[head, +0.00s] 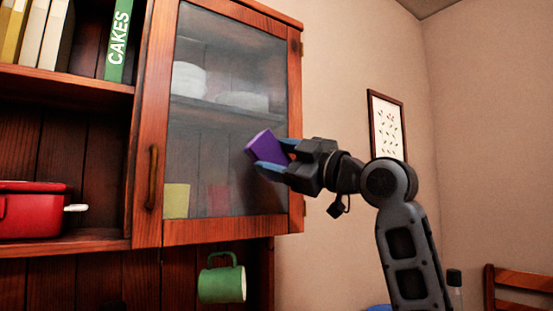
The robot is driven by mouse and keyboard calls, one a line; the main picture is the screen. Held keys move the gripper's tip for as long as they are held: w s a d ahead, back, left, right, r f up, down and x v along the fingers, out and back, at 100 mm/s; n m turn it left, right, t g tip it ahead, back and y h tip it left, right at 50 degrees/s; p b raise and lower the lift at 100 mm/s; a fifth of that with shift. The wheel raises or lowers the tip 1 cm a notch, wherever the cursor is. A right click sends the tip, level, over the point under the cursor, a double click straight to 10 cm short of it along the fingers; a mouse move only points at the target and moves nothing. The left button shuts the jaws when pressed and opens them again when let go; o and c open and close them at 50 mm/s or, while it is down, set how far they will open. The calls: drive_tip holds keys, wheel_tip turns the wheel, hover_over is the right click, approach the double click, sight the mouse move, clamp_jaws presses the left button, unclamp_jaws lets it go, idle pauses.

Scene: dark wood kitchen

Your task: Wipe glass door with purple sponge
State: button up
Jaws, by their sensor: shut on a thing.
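The glass door (215,130) is a wood-framed cabinet door with a handle (152,178) on its left side, and it looks closed. Its pane looks hazy, with white dishes showing dimly behind it. My gripper (270,158) is shut on the purple sponge (264,146) and holds it in front of the lower right part of the pane. The sponge is tilted. I cannot tell for certain whether it touches the glass. Part of the sponge is hidden behind the blue-tipped fingers.
A green mug (222,283) hangs below the cabinet door. A red pot (34,210) stands on the open shelf at left, with books (48,35) above. A framed picture (387,124) hangs on the wall behind my arm. A wooden chair (515,284) stands at lower right.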

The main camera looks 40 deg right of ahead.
drive_tip(key=shift+s, duration=1.5)
drive_tip(key=shift+a, duration=0.1)
